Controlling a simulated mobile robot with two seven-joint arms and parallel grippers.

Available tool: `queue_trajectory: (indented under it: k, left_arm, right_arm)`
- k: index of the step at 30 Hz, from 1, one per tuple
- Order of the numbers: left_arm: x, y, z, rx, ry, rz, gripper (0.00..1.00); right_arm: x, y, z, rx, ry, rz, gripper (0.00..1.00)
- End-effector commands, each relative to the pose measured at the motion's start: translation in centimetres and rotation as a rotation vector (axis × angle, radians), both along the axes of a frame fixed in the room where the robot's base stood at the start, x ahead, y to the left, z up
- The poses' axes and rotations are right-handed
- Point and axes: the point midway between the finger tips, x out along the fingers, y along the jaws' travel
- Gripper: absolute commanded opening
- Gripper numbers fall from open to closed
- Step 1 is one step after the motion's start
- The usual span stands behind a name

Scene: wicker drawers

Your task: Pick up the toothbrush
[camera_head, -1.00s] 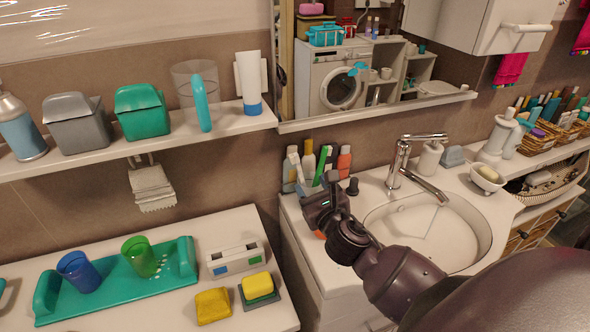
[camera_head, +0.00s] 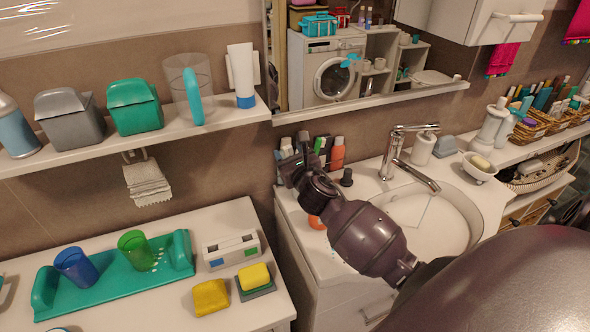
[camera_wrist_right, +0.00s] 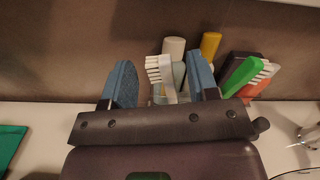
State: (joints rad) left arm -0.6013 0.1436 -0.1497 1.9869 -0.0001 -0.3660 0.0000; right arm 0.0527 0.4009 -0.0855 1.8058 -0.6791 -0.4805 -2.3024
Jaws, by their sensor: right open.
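A pale toothbrush (camera_wrist_right: 161,78) with white bristles stands upright among items at the wall, in the right wrist view. It appears between the two blue fingers of my right gripper (camera_wrist_right: 162,82), nearer the right finger. The fingers are apart; I cannot tell how deep the brush is between them. A green toothbrush (camera_wrist_right: 240,76) leans just right of the right finger, outside the jaws. In the head view my right gripper (camera_head: 294,168) is at the counter's back left corner and hides most of the brushes. My left gripper is not in view.
Bottles, one orange (camera_head: 337,153), stand close behind and beside my right gripper. A shelf (camera_head: 215,119) overhangs at left. The left table (camera_head: 215,295) holds cups and sponges.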

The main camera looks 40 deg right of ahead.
Motion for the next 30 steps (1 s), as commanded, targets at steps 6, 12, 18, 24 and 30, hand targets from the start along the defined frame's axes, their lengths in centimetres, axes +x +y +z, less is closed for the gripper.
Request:
queue_trajectory:
  k: [6,12,18,24,30]
  left_arm:
    - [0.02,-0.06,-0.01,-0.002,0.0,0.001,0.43]
    - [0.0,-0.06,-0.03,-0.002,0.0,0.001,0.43]
    - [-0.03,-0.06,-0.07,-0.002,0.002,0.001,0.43]
    - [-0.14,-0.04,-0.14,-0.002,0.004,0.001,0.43]
    - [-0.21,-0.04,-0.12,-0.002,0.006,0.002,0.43]
  right_arm:
    - [0.62,-0.14,-0.02,0.001,0.0,0.0,0.54]
    - [0.59,-0.15,-0.03,0.001,0.0,0.0,0.4]
    - [0.57,-0.14,-0.03,0.0,0.0,0.0,0.1]
    - [0.57,-0.14,-0.03,0.0,0.0,0.0,0.0]
    - [0.58,-0.16,0.2,0.0,-0.001,0.0,0.0]
